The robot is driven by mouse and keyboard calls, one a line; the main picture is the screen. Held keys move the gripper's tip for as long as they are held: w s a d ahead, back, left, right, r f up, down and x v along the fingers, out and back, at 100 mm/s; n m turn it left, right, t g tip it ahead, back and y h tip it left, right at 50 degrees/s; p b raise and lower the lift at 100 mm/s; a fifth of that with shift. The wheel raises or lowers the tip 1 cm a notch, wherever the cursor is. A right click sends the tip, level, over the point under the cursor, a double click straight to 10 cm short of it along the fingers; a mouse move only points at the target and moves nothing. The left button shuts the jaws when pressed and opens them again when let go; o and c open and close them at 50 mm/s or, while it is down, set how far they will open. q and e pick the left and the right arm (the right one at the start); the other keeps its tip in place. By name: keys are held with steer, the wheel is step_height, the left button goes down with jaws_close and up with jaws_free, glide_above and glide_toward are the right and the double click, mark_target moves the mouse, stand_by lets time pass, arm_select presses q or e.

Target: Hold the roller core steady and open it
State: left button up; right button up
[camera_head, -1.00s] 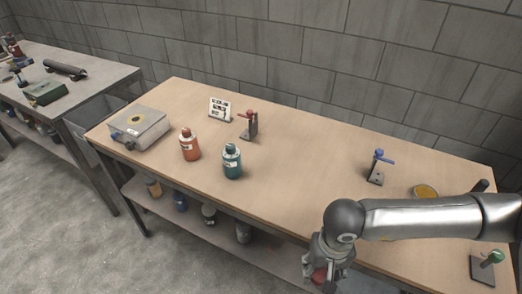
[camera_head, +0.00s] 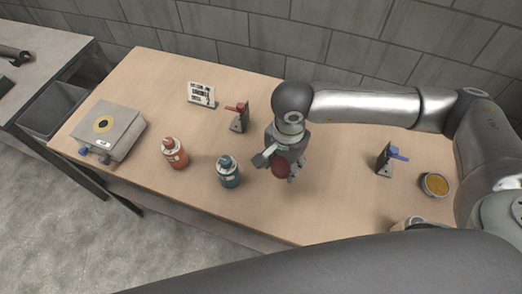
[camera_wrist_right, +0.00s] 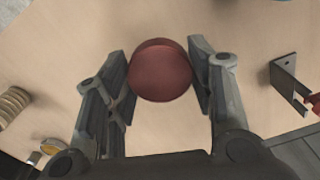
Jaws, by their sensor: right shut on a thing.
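My right gripper (camera_head: 290,172) is over the table, to the right of the teal bottle. Its fingers (camera_wrist_right: 162,85) are closed on a dark red round piece (camera_wrist_right: 160,72), one finger on each side. The red piece also shows under the hand in the head view (camera_head: 281,170). I see only its rounded end and a short side, so I cannot tell whether it is the roller core. It seems held above the tabletop. My left gripper is not in view.
The table's middle front is clear.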

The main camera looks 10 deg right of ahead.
steer(key=w+f+p, duration=0.1)
steer(key=w, duration=0.1)
steer(key=w+a+f, duration=0.1)
steer(key=w+f, duration=0.1)
steer(key=w+a+f+p, duration=0.1)
steer(key=w+f, duration=0.1)
steer(key=w, duration=0.1)
steer(key=shift+w+a+p, duration=0.1)
steer(key=shift+a+p, duration=0.15)
steer(key=shift+p, duration=0.05)
steer(key=shift+w+a+f+p, duration=0.15)
steer(key=shift+w+f, duration=0.35)
steer(key=shift+f, duration=0.15)
steer(key=shift+w+a+f+p, duration=0.15)
steer(key=shift+w+f, duration=0.3)
steer(key=shift+f, duration=0.15)
steer(key=shift+w+a+f, duration=0.1)
steer(key=shift+w+f, duration=0.1)
steer(key=shift+f, duration=0.05)
steer(key=shift+w+f, duration=0.1)
steer(key=shift+f, duration=0.15)
steer(key=shift+f+p, duration=0.9)
steer(key=shift+f, duration=0.5)
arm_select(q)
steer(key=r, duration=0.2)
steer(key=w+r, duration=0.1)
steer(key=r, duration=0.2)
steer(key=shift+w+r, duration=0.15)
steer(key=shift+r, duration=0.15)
